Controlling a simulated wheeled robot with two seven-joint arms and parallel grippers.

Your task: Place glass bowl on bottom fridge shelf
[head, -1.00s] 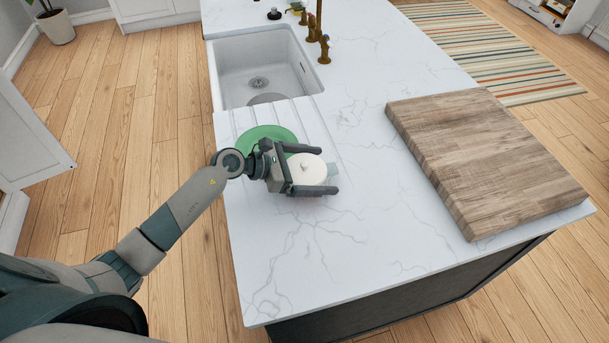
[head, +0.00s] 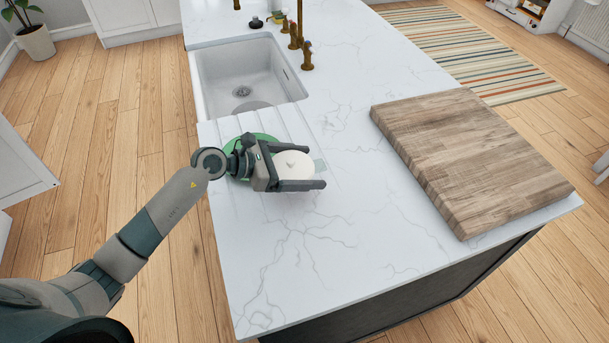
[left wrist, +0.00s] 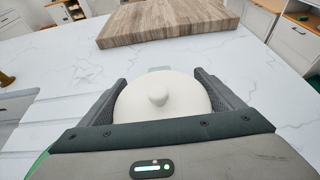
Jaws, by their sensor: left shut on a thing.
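My left gripper (head: 296,170) is shut on a round whitish bowl with a pale lid and a small knob (head: 292,164), held between its two fingers over the marble counter. In the left wrist view the lidded bowl (left wrist: 160,100) sits between the dark fingers (left wrist: 160,95), with a small pale clear piece showing behind it. I cannot tell whether the bowl touches the counter. The fridge shelf is in neither view. My right gripper is not in view.
A green plate (head: 238,174) lies partly hidden behind my gripper. A white sink (head: 245,75) with bronze taps (head: 297,40) is beyond it. A thick wooden board (head: 470,155) covers the counter's right side. The counter's front (head: 310,260) is clear.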

